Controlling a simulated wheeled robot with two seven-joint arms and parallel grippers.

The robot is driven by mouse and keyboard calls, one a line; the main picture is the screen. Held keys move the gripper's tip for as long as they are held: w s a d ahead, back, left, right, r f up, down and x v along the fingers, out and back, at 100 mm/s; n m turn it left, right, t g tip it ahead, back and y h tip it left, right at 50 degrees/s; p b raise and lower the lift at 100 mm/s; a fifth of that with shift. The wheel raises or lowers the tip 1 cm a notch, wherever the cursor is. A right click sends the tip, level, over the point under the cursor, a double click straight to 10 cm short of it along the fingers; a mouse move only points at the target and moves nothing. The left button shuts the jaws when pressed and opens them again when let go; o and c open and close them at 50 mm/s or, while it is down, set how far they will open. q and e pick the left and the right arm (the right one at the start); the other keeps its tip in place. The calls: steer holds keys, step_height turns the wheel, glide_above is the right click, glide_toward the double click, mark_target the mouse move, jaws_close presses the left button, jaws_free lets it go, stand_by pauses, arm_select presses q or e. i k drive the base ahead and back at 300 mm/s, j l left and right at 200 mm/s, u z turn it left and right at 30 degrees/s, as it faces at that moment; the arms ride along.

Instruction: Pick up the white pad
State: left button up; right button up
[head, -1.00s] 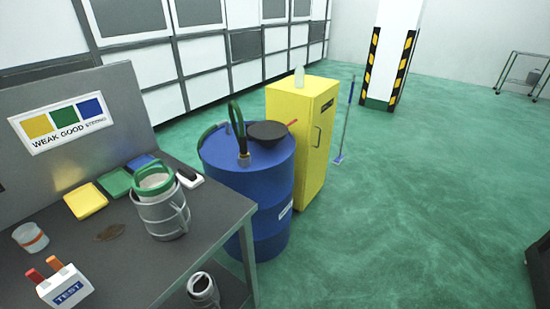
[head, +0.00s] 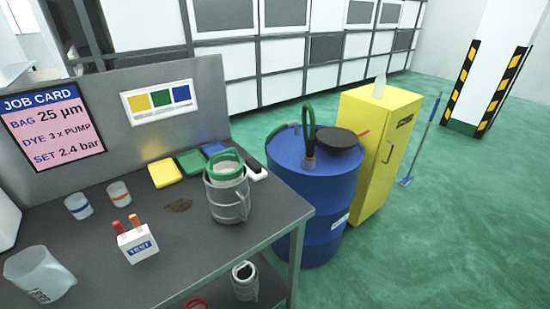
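No thing that I can surely call a white pad shows in the head view. A small white item with a dark part (head: 257,171) lies on the grey bench, right of the blue pad; I cannot tell what it is. A yellow pad (head: 164,173), a green pad (head: 191,163) and a blue pad (head: 214,149) lie in a row at the back of the bench. Neither of my grippers is in view.
The grey bench (head: 100,235) holds a grey pot with a green ring (head: 228,198), a white TEST holder (head: 138,244), two small cups and a clear jug (head: 38,275). A blue drum (head: 315,190) and yellow cabinet (head: 378,150) stand right. Green floor is open beyond.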

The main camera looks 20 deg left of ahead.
mark_target(254, 168)
steer(key=u, duration=1)
